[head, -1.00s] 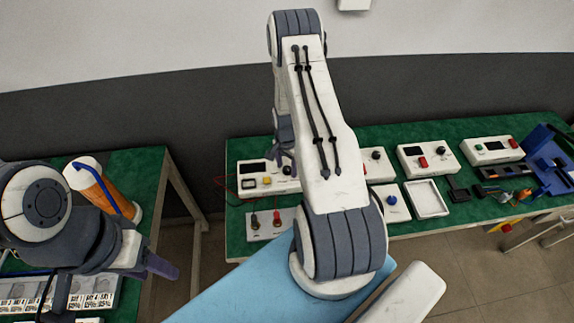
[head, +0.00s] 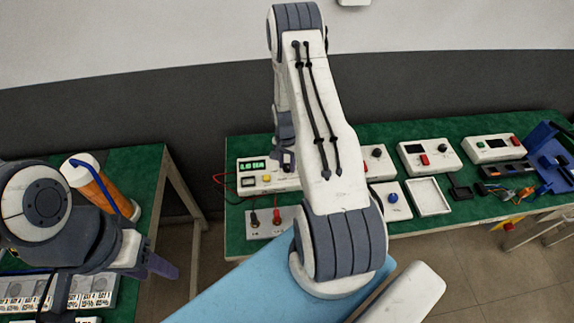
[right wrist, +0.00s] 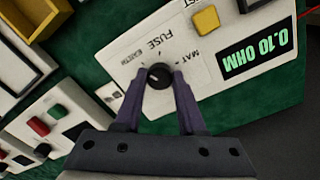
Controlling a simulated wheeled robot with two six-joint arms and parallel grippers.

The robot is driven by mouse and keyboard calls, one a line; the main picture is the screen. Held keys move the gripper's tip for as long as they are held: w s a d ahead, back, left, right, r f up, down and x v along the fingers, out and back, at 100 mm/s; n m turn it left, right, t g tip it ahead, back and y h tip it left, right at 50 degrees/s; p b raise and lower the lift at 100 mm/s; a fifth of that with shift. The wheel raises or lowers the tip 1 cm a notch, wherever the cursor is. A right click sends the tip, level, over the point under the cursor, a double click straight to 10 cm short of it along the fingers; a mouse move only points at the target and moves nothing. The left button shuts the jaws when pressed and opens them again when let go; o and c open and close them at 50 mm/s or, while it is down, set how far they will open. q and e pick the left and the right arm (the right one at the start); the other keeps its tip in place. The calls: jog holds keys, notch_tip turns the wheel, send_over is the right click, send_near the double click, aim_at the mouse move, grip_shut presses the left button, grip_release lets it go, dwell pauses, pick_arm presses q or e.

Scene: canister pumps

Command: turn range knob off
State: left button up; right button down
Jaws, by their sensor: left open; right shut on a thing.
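The range knob (right wrist: 159,75) is a black round dial on a white tester (right wrist: 200,68) in the right wrist view. Words such as FUSE and EARTH are printed around it. My right gripper (right wrist: 159,82) is shut on the knob, one finger on each side. The tester's display (right wrist: 261,53) is lit green and reads 0.10 OHM. In the head view the tester (head: 281,183) stands on the far green bench, its knob hidden by my right arm and gripper. My left gripper (head: 160,268) is open and empty at the left, away from the tester.
A yellow button (right wrist: 206,19) sits close to the right gripper's finger. A panel with red and black plugs (head: 265,222) lies in front of the tester. Other white boxes (head: 428,158) and a blue holder (head: 548,155) stand farther right. An orange cylinder (head: 98,190) stands at left.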

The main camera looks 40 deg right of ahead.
jog(key=n+b, duration=0.1)
jog(key=n, duration=0.1)
jog(key=shift+f+n, duration=0.1)
jog(key=shift+n, duration=0.3)
jog(key=n+b, duration=0.1)
jog(key=n, duration=0.2)
jog(key=shift+n, duration=0.3)
jog(key=n, duration=0.2)
jog(key=shift+s+n, duration=0.1)
jog(key=shift+n, duration=0.2)
jog(key=shift+n+b, duration=0.4)
jog(key=shift+n, duration=1.4)
jog(key=c, duration=0.5)
grip_release()
jog(key=shift+r, duration=0.25)
